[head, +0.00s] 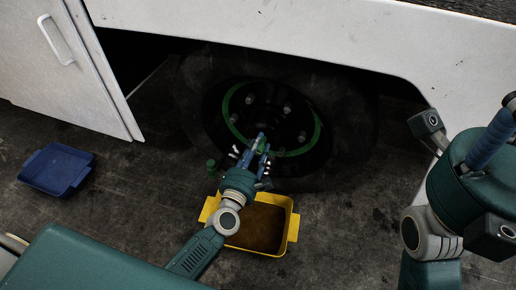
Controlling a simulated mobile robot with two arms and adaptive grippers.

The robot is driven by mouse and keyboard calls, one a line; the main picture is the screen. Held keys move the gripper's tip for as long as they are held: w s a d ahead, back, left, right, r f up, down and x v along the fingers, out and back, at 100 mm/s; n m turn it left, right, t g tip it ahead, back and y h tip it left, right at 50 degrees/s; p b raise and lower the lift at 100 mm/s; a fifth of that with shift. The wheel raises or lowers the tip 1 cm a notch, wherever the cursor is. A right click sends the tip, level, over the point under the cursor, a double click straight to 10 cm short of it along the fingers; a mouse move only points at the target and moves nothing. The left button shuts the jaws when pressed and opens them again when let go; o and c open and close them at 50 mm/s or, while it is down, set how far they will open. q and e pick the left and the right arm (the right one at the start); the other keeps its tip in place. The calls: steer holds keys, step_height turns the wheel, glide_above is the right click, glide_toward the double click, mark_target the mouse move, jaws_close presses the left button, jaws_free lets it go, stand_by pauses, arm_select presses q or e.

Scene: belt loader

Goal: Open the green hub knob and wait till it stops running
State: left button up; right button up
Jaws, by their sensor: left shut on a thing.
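The wheel hub (272,118) has a green ring and several bolts, and sits in the dark tyre under the white body panel. My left gripper (262,146) is at the lower part of the hub, with its blue fingers shut on a small green piece, which looks like the green hub knob (261,148). The fingers hide most of the knob, so how far it is turned cannot be told. A yellow tray (293,228) with a brown content stands on the floor below the hub. My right gripper (500,125) is at the right edge, partly cut off.
A blue tray (58,170) lies on the floor at the left. A white cabinet door (60,70) hangs open at the upper left. The floor between the trays is mostly clear.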

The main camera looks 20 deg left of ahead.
arm_select(q)
steer(key=shift+a+f+n+b, duration=0.3)
steer(key=shift+n+b, duration=0.05)
steer(key=shift+n, duration=0.65)
steer(key=o, duration=1.1)
steer(key=shift+f, duration=0.1)
steer(key=shift+o, duration=0.2)
steer(key=shift+d, duration=0.1)
steer(key=shift+s, duration=0.1)
steer(key=s, duration=1.2)
